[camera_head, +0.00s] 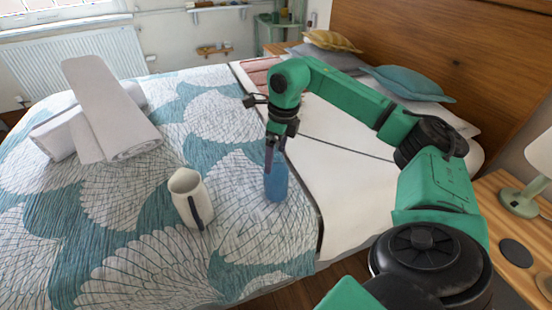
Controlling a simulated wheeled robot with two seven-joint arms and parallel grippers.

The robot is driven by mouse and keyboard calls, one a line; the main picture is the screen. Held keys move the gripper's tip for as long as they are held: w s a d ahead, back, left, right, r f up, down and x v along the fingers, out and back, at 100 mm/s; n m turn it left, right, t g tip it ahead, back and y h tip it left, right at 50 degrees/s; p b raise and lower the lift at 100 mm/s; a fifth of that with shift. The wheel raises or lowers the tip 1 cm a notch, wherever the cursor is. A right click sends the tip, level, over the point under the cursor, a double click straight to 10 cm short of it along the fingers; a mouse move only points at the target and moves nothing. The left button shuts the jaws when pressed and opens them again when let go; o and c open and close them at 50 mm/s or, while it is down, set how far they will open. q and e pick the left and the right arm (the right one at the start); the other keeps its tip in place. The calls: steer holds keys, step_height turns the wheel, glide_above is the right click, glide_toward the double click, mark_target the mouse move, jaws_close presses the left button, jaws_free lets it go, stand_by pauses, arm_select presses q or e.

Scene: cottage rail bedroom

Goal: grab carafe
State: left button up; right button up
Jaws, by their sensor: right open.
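A blue bottle-like vessel (276,183), which may be the carafe, stands upright on the patterned bedspread near the middle of the view. A cream jug (190,200) with a dark handle stands on the bed to its left. My right gripper (273,155) points down at the top of the blue vessel, with its fingers open. The fingers overlap the vessel's upper part, and I cannot tell whether they touch it. The vessel's neck is partly hidden by the gripper. My left gripper is not in view.
White rolled and folded towels (105,115) lie on the bed at the left. Pillows (410,83) lie by the wooden headboard (450,50). A wooden bedside table (510,235) with a lamp is at the right. The bedspread around the vessel is clear.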

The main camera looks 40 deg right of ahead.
steer(key=shift+r, duration=0.1)
jaws_close()
steer(key=shift+r, duration=0.2)
